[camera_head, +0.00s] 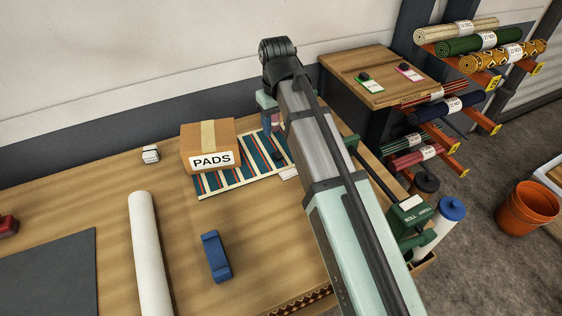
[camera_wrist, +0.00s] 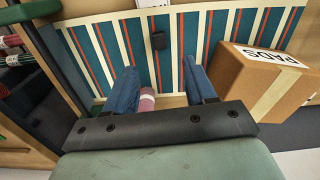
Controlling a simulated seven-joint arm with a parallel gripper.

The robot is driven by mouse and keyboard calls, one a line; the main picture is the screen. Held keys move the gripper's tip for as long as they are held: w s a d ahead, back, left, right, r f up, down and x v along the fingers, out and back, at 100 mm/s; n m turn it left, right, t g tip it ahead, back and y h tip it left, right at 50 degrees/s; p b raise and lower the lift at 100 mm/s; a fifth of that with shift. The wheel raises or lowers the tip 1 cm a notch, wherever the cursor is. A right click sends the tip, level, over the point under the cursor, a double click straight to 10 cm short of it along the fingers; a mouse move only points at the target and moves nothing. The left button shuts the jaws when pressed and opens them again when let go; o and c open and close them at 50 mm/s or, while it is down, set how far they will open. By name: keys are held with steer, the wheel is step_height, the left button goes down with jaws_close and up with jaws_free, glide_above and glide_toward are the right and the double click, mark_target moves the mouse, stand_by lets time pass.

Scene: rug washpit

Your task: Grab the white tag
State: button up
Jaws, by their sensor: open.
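A small white tag (camera_head: 289,174) lies at the near edge of the striped rug (camera_head: 215,184), partly hidden by my arm. What looks like the same tag (camera_wrist: 153,3) shows at the top edge of the wrist view, cut off by the frame. My gripper (camera_wrist: 160,68) is open, its two blue fingers apart over the far part of the rug. In the head view my gripper (camera_head: 269,122) is partly hidden behind my arm, farther back than the tag. A dark clip-like piece (camera_wrist: 158,40) sits on the rug between the fingers and the tag.
A PADS box (camera_head: 208,150) stands on the rug, close to the right finger in the wrist view. A pink roll (camera_wrist: 147,98) shows between the fingers. A cabinet (camera_head: 350,65) bears green and pink tags. A blue holder (camera_head: 216,256) and white roll (camera_head: 151,255) lie nearer.

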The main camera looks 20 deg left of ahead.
mark_target(278, 155)
steer(key=shift+d+f, duration=0.1)
steer(key=shift+f, duration=5.4)
steer(key=shift+c, duration=0.2)
jaws_close()
